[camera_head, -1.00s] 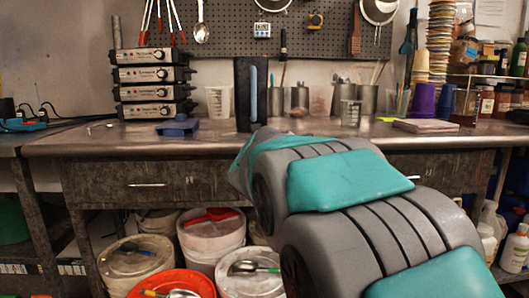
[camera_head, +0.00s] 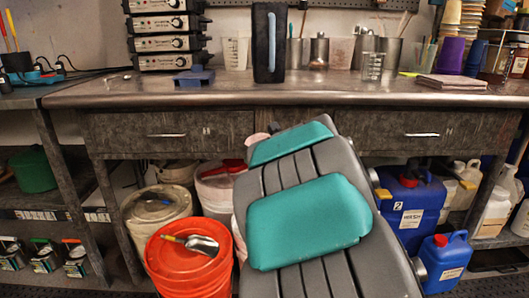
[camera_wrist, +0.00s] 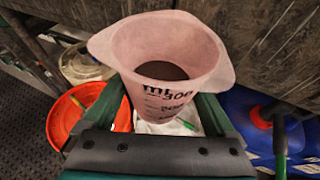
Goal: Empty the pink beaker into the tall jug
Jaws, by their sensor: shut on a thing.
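The pink beaker (camera_wrist: 165,80) fills the middle of the wrist view, upright, with dark contents low inside and black volume marks on its front. My gripper (camera_wrist: 162,112) is shut on it, one teal-edged finger at each side. In the head view my arm hides the gripper; a small pink bit, seemingly the beaker (camera_head: 257,139), shows past the arm's far end, in front of the counter and below its top. The tall jug (camera_head: 262,50), dark with a blue-grey handle, stands upright on the counter, beyond and above my gripper. Its inside is not visible.
On the counter (camera_head: 230,93), stacked boxes (camera_head: 168,44) and a blue block (camera_head: 194,77) stand left of the jug; a clear beaker (camera_head: 373,66) and metal cups stand right. Drawers front the counter. Below are an orange bucket (camera_head: 185,262), lidded tubs and a blue canister (camera_head: 412,208).

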